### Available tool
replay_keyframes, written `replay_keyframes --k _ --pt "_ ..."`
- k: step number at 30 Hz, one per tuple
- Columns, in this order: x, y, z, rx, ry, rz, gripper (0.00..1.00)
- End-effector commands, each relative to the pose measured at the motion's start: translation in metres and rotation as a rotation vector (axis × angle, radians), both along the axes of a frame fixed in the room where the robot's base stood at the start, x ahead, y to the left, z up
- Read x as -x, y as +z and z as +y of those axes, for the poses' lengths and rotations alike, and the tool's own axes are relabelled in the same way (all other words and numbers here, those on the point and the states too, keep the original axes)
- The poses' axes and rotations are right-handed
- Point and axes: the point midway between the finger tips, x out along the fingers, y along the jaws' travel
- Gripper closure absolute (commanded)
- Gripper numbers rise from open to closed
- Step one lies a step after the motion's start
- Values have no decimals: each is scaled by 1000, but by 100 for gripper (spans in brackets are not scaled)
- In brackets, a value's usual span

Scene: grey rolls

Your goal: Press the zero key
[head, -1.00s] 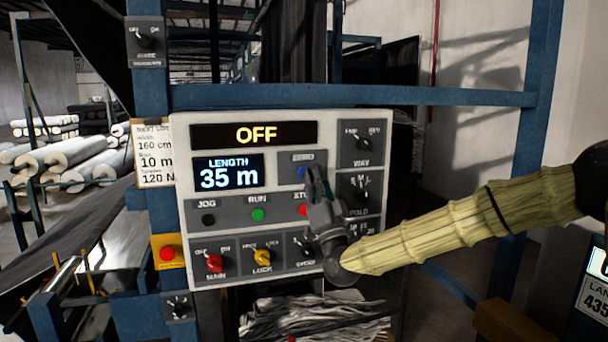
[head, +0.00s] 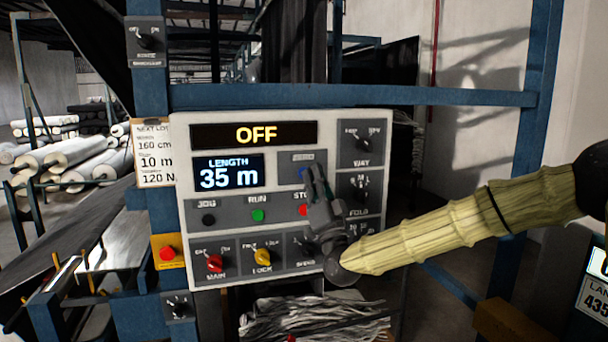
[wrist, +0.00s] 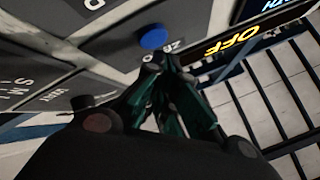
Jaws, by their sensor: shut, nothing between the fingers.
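The blue zero key (wrist: 153,38) shows clear in the wrist view, on a grey plate with its label beside it. In the head view the zero key (head: 304,172) is mostly hidden behind my fingertips. My gripper (head: 314,172) is in front of the panel (head: 180,215), its fingers pointing up at the key. In the wrist view my gripper (wrist: 165,62) is shut and empty, its tips just below the key and beside the label. I cannot tell whether the tips touch the panel. The length display (head: 228,171) reads 35 m.
The top display (head: 254,135) reads OFF. Close by are the green run button (head: 258,215), the red stop button (head: 304,210) and the WAY switch (head: 363,143). A red button on a yellow box (head: 168,254) sits lower left. Blue frame beams (head: 440,97) surround the panel.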

Motion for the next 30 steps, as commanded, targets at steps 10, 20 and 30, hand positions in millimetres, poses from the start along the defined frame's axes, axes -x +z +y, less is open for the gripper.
replay_keyframes --k 10,20,30 --pt "-7 0 3 -1 0 -1 100" --pt "-7 0 3 0 0 0 100" --pt "-10 0 4 0 0 0 100"
